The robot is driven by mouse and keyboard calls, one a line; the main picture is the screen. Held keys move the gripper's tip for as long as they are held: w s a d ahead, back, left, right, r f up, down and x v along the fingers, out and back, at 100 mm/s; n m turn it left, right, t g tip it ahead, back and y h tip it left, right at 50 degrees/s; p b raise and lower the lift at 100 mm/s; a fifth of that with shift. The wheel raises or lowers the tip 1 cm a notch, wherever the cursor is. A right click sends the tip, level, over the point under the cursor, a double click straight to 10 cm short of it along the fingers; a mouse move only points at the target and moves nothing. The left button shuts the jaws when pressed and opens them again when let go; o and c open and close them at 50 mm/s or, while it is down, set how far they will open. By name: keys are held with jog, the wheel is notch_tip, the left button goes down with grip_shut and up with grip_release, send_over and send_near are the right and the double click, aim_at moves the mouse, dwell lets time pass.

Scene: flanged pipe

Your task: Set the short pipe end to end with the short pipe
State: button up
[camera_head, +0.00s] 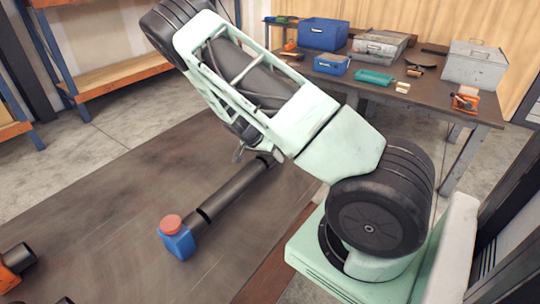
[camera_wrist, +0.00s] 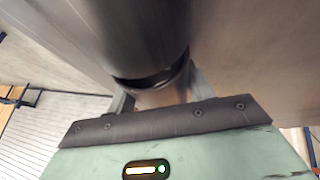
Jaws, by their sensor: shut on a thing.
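A dark pipe (camera_head: 236,190) slants across the brown bench, its upper end passing under my arm. At its lower end a dark seam or gap separates it from a shorter dark piece (camera_head: 191,222) by a blue block with a red cap (camera_head: 177,240); I cannot tell if the ends touch. In the wrist view, a wide grey pipe (camera_wrist: 140,35) with a rim fills the top, and a narrower part (camera_wrist: 162,92) lies between the fingers. My gripper (camera_wrist: 160,95) is shut on this pipe. My arm hides the grip in the head view.
An orange holder (camera_head: 12,272) with a dark tube stands at the bench's left edge. The bench (camera_head: 110,200) is bare between it and the pipe. A back table (camera_head: 330,78) carries blue bins, metal boxes and small tools. Shelves stand at the upper left.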

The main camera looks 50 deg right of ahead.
jog(key=shift+f, duration=0.1)
jog(key=o, duration=1.3)
jog(key=shift+o, duration=0.2)
